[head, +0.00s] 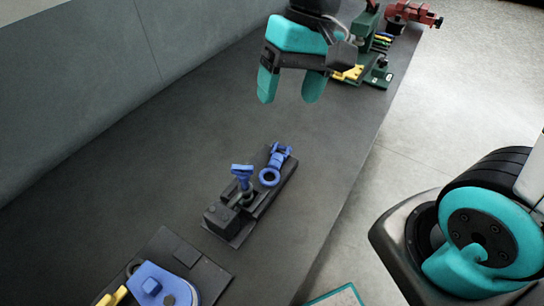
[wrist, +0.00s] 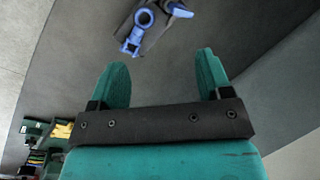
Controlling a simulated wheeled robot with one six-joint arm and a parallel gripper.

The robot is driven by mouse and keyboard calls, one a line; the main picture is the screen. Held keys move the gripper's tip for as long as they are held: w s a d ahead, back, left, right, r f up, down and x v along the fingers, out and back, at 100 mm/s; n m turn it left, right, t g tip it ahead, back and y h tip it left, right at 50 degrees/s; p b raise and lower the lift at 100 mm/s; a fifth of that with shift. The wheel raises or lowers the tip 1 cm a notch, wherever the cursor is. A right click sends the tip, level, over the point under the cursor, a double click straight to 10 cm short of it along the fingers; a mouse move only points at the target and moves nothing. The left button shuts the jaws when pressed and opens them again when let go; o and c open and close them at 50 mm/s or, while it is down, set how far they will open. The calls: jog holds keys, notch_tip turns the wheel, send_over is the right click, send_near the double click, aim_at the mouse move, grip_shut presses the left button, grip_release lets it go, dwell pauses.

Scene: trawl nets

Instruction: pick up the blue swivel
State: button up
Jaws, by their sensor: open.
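The blue swivel (head: 280,156), with a ring at one end and a forked part at the other, lies on the right end of a dark fixture (head: 218,219) on the bench. In the wrist view the swivel (wrist: 132,45) is at the top, beyond my fingertips. My gripper (head: 290,96) has teal fingers spread apart and empty. It hangs above the bench, farther back than the swivel and apart from it. In the wrist view my gripper (wrist: 163,64) shows both fingers pointing toward the swivel.
A blue handle (head: 242,171) stands upright on the same fixture, close beside the swivel. A blue-topped device (head: 165,285) sits at the front. Green and yellow tools (head: 377,75) and a red vise (head: 414,13) are at the far end. The grey bench (head: 130,170) is otherwise clear.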

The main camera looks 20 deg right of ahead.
jog(key=w+d+f+m+g+p, duration=0.1)
jog(key=w+d+f+m, duration=0.2)
jog(key=w+m, duration=0.3)
jog(key=m+g+p, duration=0.1)
jog(key=m+p, duration=0.2)
send_over(278, 154)
jog(key=w+d, duration=0.2)
jog(key=f, duration=1.4)
jog(key=shift+s+d+f, duration=0.2)
jog(key=shift+w+p+x, duration=0.15)
jog(key=shift+p+x, duration=0.55)
jog(key=shift+x, duration=0.75)
jog(key=shift+w+p+x, duration=0.15)
jog(key=shift+p+x, duration=0.55)
jog(key=shift+x, duration=0.75)
jog(key=shift+a, duration=0.1)
jog(key=c, duration=1.2)
grip_shut()
jog(key=shift+r, duration=0.1)
